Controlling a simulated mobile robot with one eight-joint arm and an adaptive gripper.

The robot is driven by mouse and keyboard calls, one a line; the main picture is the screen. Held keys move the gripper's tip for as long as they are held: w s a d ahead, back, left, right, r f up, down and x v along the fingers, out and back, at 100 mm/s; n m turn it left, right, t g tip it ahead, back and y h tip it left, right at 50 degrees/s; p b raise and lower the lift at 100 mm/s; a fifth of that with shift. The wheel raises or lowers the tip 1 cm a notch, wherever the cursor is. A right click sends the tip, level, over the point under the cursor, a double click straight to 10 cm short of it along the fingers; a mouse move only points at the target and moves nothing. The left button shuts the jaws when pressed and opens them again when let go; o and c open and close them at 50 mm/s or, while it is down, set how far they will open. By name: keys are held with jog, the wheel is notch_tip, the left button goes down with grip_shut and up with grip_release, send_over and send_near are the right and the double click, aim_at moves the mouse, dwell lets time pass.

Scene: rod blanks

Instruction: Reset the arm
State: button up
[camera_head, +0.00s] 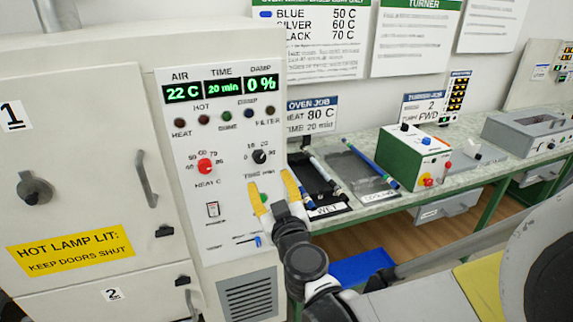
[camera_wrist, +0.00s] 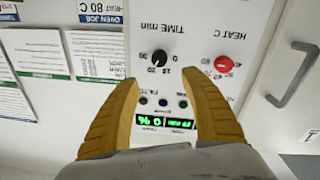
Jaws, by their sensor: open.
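My gripper (camera_head: 274,193) has two yellow fingers and stands in front of the oven's control panel (camera_head: 220,130). Its fingers are spread with nothing between them, which the wrist view (camera_wrist: 160,95) also shows upside down. In the wrist view the black time knob (camera_wrist: 159,57) and red heat knob (camera_wrist: 223,65) lie beyond the fingertips. I cannot tell whether a finger touches the panel. The panel display (camera_head: 220,90) reads 22 C, 20 min and 0 %. My dark arm runs down from the gripper to the bottom edge.
The oven's door (camera_head: 80,170) is at left, with a handle (camera_head: 145,178). At right a bench (camera_head: 370,203) bears a wet tray (camera_head: 325,212) and a cooling tray (camera_head: 358,175) with rods, a green-and-white turner (camera_head: 413,157) and a grey box (camera_head: 525,132). A blue bin (camera_head: 360,267) is below.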

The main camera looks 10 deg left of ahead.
jog(key=w+d+r+m+h, duration=0.25)
jog(key=d+m+h, duration=0.35)
jog(key=d, duration=1.1)
jog(key=s+d+f+m+g+h, duration=0.15)
jog(key=s+d+h, duration=0.25)
jog(key=d, duration=0.8)
jog(key=s+d+f+g, duration=0.3)
jog(key=s, duration=0.6)
jog(key=s+d+f+m+g+y, duration=0.1)
jog(key=s+d+f+g, duration=0.2)
jog(key=s, duration=0.6)
jog(key=shift+s+d+f+g+y, duration=0.2)
jog(key=shift+f+g+y, duration=0.1)
jog(key=shift+f+g, duration=0.35)
